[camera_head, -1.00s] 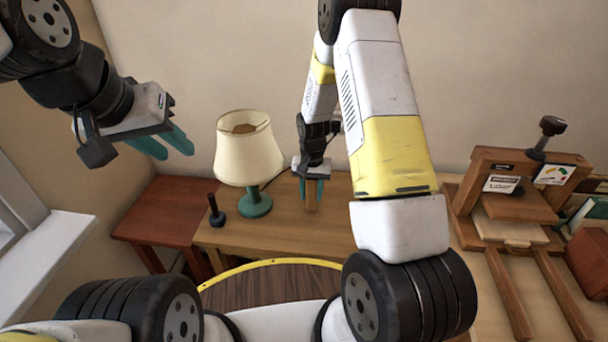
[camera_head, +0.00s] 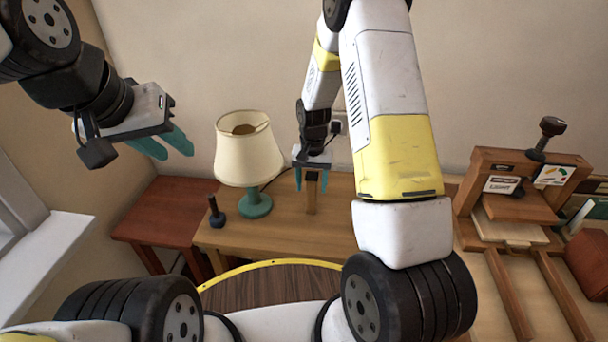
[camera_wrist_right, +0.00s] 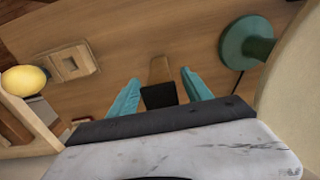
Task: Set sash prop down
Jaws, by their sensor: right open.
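The sash prop (camera_head: 312,200), a wooden stick, stands upright on the wooden desk (camera_head: 255,238) to the right of the lamp. In the right wrist view the prop (camera_wrist_right: 159,70) shows a dark end between my fingers. My right gripper (camera_head: 311,183) is open around the prop's upper part, pointing down, with gaps on both sides. These gaps also show in the right wrist view. My left gripper (camera_head: 177,150) is open and empty, high at the left, away from the desk.
A lamp (camera_head: 247,150) with a green base stands left of the prop. A dark knobbed piece (camera_head: 216,212) is beside it. A wooden press (camera_head: 520,185) stands at the right. In the wrist view, a wooden block (camera_wrist_right: 73,62) and a yellow rounded object (camera_wrist_right: 24,80) sit left.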

